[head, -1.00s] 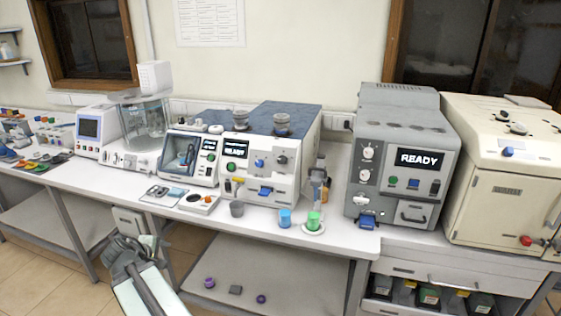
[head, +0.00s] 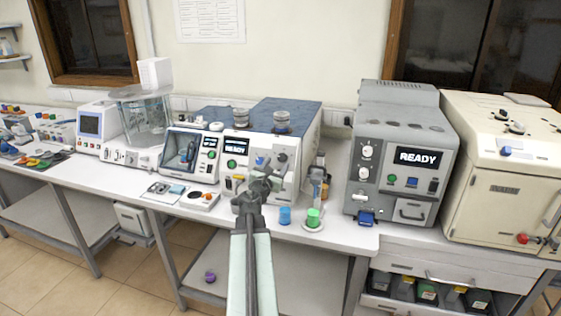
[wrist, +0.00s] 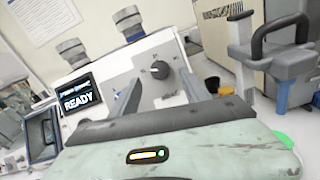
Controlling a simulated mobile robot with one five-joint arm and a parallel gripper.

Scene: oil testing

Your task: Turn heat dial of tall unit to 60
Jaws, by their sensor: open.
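The tall white unit with a blue top (head: 302,130) stands mid-bench in the head view, its small screen lit. In the wrist view its screen (wrist: 78,96) reads READY. In the wrist view my gripper (wrist: 160,92) is open and empty, one finger on each side below the dial. Contact with the dial cannot be told.
A grey unit (head: 405,150) reading READY stands further right. A grey-blue handled device (wrist: 275,60) rises close right in the wrist view.

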